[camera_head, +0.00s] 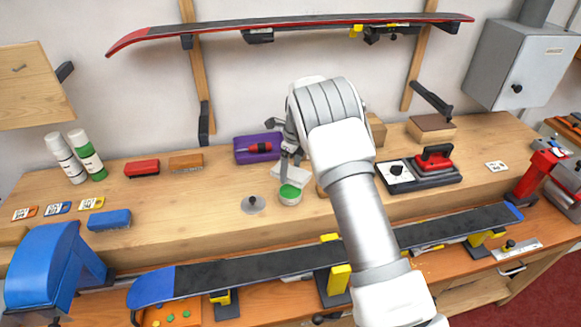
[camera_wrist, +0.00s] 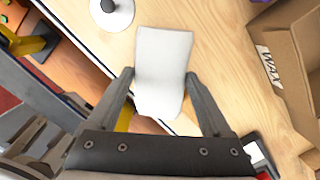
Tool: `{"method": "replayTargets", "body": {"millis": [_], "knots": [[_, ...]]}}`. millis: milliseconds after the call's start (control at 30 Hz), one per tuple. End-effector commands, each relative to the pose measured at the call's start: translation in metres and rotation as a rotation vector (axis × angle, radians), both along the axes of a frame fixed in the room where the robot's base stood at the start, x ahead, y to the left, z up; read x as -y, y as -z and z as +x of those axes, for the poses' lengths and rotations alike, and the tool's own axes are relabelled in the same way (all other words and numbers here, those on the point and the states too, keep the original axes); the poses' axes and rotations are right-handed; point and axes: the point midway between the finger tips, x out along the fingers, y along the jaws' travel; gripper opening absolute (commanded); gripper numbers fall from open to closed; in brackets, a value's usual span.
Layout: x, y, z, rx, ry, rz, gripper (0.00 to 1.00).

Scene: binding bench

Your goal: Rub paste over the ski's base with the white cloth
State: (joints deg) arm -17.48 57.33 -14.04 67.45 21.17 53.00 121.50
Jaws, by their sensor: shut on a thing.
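My gripper (camera_head: 289,157) is over the bench, left of centre, with its fingers pointing down. It is shut on the white cloth (camera_head: 289,173), which hangs just above and behind a round tin with a green top (camera_head: 290,192). In the wrist view the cloth (camera_wrist: 163,62) lies between both fingers (camera_wrist: 160,78). The green tin does not show there; the cloth may hide it. The ski (camera_head: 255,268) lies along the front, dark base up with blue ends, on yellow and black supports. My arm hides part of its middle.
A grey disc with a dark knob (camera_head: 253,205) lies left of the tin. A purple tray (camera_head: 243,150) stands behind it. A red-handled iron (camera_head: 435,158) stands right. An open box marked WAX (camera_wrist: 292,62) shows in the wrist view. A red ski (camera_head: 290,22) hangs on the wall.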

Motion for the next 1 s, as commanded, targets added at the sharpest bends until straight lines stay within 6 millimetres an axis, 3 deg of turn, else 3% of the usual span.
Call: {"method": "replayTargets", "body": {"millis": [500,1000], "knots": [[0.0,0.05,0.0,-0.001,-0.001,0.0,0.39],[0.0,0.055,0.0,0.001,-0.001,0.001,0.39]]}}
